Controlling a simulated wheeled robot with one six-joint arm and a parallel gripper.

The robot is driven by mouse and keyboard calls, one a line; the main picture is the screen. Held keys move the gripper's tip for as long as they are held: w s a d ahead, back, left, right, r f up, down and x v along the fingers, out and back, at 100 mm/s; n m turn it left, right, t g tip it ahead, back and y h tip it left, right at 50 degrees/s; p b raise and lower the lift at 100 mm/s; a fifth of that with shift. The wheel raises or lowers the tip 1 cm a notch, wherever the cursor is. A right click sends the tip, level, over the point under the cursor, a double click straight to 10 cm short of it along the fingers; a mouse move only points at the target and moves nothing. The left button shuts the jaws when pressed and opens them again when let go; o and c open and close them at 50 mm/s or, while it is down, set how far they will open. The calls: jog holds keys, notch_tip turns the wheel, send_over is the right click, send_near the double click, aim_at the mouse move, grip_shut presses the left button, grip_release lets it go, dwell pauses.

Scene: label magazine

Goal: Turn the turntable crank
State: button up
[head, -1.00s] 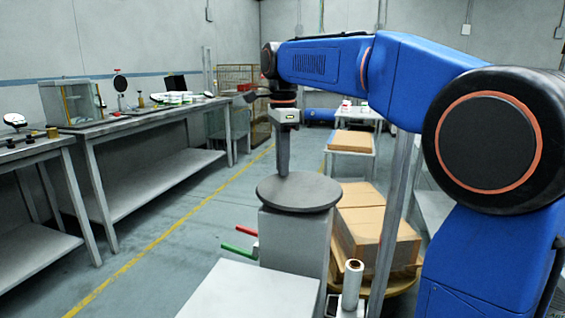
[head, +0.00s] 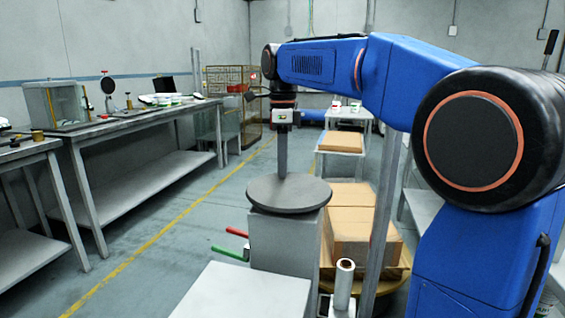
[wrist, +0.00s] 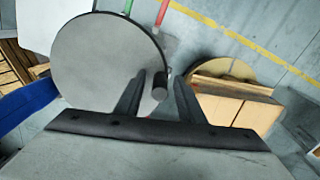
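The turntable is a round grey disc (head: 288,195) on a grey pedestal; it also fills the upper left of the wrist view (wrist: 105,60). A short dark upright peg (wrist: 160,88), seemingly the crank's handle, shows at the disc's edge in the wrist view. My gripper (wrist: 160,80) is open, with one finger on each side of the peg; whether either finger touches it I cannot tell. In the head view my gripper (head: 283,165) points down over the disc, and I cannot make out the peg there.
A red lever (head: 237,232) and a green lever (head: 229,252) stick out left of the pedestal. Cardboard boxes (head: 350,222) stand on a round yellowish base to the right. A white roll (head: 343,283) stands nearby. A workbench (head: 110,128) runs along the left; the floor between is clear.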

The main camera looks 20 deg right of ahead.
notch_tip(320, 180, up, 17)
jog(key=shift+r, duration=0.15)
dwell(0.7)
dwell(0.3)
